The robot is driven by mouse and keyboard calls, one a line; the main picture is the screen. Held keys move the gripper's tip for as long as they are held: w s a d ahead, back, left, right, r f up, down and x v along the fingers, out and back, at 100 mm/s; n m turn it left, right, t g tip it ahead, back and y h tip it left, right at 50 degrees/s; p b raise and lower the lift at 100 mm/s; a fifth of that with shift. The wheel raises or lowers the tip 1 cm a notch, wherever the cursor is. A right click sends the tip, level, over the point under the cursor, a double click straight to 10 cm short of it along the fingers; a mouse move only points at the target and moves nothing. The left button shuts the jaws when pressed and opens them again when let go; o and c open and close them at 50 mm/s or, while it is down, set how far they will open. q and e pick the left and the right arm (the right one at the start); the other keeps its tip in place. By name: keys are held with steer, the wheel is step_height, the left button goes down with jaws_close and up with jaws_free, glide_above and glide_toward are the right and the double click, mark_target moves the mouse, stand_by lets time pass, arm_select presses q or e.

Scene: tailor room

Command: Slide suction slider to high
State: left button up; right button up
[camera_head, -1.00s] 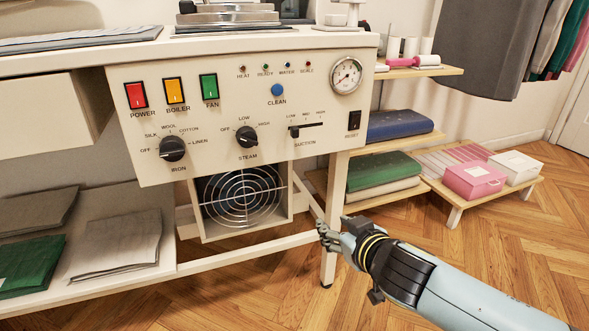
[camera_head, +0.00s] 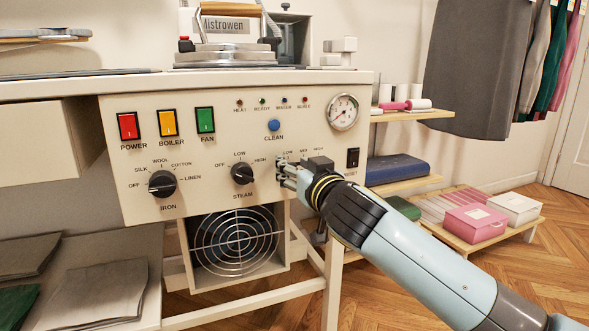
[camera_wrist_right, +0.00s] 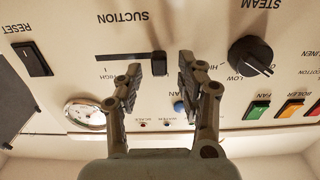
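The suction slider's dark knob (camera_wrist_right: 158,63) sits at the low end of its slot (camera_wrist_right: 122,57) in the upside-down right wrist view, at the end away from the HIGH label. My right gripper (camera_wrist_right: 159,80) is open. Its two fingers stand apart with the knob between their tips in that view; I cannot tell whether either touches it. In the head view the right gripper (camera_head: 284,168) is at the panel below the LOW and MED labels and hides the slider. My left gripper is not in view.
The cream control panel (camera_head: 215,145) also carries the steam dial (camera_head: 242,174), iron dial (camera_head: 162,184), reset switch (camera_head: 352,158), pressure gauge (camera_head: 342,112), clean button (camera_head: 274,125) and fan switch (camera_head: 205,120). A fan grille (camera_head: 236,243) is below. Shelves with boxes stand at right.

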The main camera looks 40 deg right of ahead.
steer(key=shift+w+d, duration=0.1)
steer(key=shift+w, duration=0.2)
jaws_close()
